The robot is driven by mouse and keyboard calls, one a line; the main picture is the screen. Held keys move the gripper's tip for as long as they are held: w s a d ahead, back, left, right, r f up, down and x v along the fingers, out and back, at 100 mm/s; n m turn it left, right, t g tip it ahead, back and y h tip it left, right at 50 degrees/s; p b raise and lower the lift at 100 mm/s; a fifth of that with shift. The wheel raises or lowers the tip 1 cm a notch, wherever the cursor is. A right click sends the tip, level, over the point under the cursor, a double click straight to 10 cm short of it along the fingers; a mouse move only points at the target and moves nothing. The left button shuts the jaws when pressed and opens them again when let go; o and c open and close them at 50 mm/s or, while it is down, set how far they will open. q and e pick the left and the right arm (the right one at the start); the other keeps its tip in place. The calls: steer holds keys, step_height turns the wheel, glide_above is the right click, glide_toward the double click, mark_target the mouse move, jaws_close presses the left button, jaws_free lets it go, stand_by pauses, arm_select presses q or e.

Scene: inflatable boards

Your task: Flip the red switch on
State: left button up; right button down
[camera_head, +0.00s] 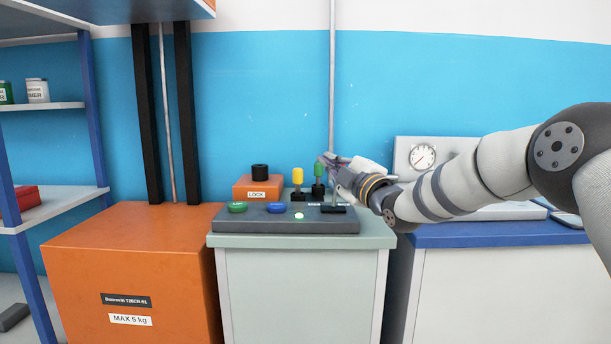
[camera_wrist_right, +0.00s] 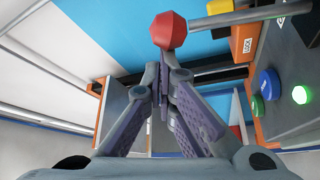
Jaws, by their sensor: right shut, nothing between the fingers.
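The red switch shows in the right wrist view as a red faceted knob (camera_wrist_right: 168,30) on a pale rod. The knob lies just beyond my right fingertips; I cannot tell whether they touch it. In the head view its thin rod (camera_head: 334,194) rises from the right end of the dark control panel (camera_head: 330,225), and my gripper hides the knob. My right gripper (camera_head: 328,160) is over that end of the panel; its fingers are shut and empty in the right wrist view (camera_wrist_right: 162,78). My left gripper is out of view.
The panel also has a yellow lever (camera_head: 298,176), a green lever (camera_head: 318,171), a green button (camera_head: 237,207), a blue button (camera_head: 276,208) and a lit green lamp (camera_head: 299,215). An orange LOCK box (camera_head: 257,188) stands behind. A pressure gauge (camera_head: 423,156) is at right.

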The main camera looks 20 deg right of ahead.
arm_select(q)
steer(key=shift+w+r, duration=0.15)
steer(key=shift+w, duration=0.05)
arm_select(e)
steer(key=shift+s+d+f+m+t+h, duration=0.1)
steer(key=shift+s+d+m+t+h, duration=0.2)
steer(key=shift+d+m, duration=0.4)
steer(key=shift+s+d+f+m+t+h, duration=0.1)
steer(key=shift+d+m+t, duration=0.25)
steer(key=shift+d+m, duration=0.35)
steer(key=shift+s+d+m+t+h, duration=0.15)
steer(key=shift+d+m+t, duration=0.3)
steer(key=shift+m, duration=0.45)
